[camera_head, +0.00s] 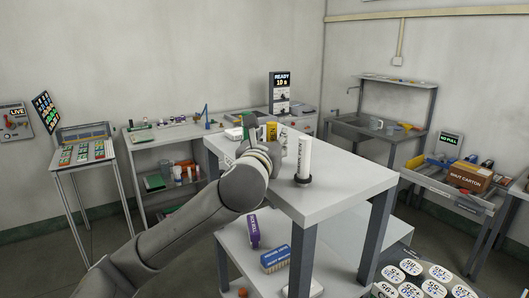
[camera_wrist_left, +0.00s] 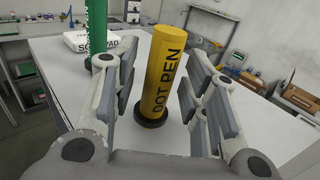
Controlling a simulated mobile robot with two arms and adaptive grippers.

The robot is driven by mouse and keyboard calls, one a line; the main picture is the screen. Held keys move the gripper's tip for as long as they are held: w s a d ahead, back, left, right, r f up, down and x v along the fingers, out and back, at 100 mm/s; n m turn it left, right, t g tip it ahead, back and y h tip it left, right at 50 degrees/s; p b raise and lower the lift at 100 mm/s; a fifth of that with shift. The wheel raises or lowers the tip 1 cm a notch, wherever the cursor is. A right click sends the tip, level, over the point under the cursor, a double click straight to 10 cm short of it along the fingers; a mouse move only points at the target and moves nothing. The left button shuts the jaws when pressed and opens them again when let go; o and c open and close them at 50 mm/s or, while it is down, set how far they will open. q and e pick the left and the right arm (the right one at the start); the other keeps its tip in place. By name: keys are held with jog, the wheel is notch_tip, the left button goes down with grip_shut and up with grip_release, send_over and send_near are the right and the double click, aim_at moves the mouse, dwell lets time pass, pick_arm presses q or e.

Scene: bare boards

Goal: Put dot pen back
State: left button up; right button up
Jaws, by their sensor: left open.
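The yellow dot pen (camera_wrist_left: 163,72) stands upright in a black ring-shaped base on the white tabletop (camera_head: 345,182). In the left wrist view it is between the two open fingers of my left gripper (camera_wrist_left: 165,85), with a visible gap on the right side. In the head view the dot pen (camera_head: 271,131) shows only its upper part; my left gripper (camera_head: 262,148) and wrist hide the rest. My right gripper is in neither view.
A white lettered pen (camera_head: 303,158) stands in a black base right of my gripper. A green pen (camera_wrist_left: 97,25) and a white box (camera_wrist_left: 78,42) stand at left in the wrist view. A purple item (camera_head: 252,231) and a blue box (camera_head: 275,259) are on the lower shelf.

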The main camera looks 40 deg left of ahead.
pick_arm(q)
jog(key=b+v, duration=0.2)
jog(key=v, duration=0.9)
jog(key=shift+b, duration=0.3)
jog(key=shift+f, duration=0.1)
